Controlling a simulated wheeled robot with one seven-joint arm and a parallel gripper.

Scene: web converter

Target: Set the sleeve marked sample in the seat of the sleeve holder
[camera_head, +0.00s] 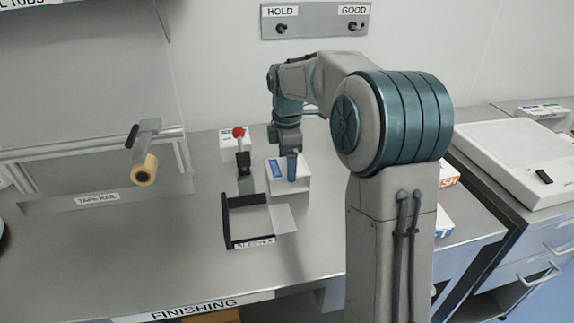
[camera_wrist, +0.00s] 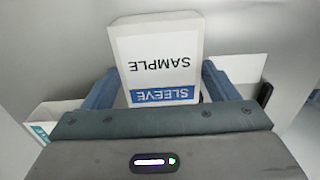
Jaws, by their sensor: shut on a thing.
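The sleeve marked sample is a white box with a blue band; its upside-down label fills the middle of the wrist view (camera_wrist: 160,50). In the head view the sleeve (camera_head: 300,181) shows below my gripper (camera_head: 291,166). My gripper's blue fingers (camera_wrist: 158,88) are shut on the sleeve, one on each side. The sleeve holder (camera_head: 228,222) is a low black-edged frame with a front label, nearer the front of the counter than the sleeve. Its seat looks empty. I cannot tell whether the sleeve's underside touches the counter.
A red-knobbed black device (camera_head: 243,160) stands left of my gripper, with a white box (camera_head: 229,150) behind it. A tape rail (camera_head: 95,199) with a tan roll (camera_head: 145,170) is at left. The counter left of the holder is clear.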

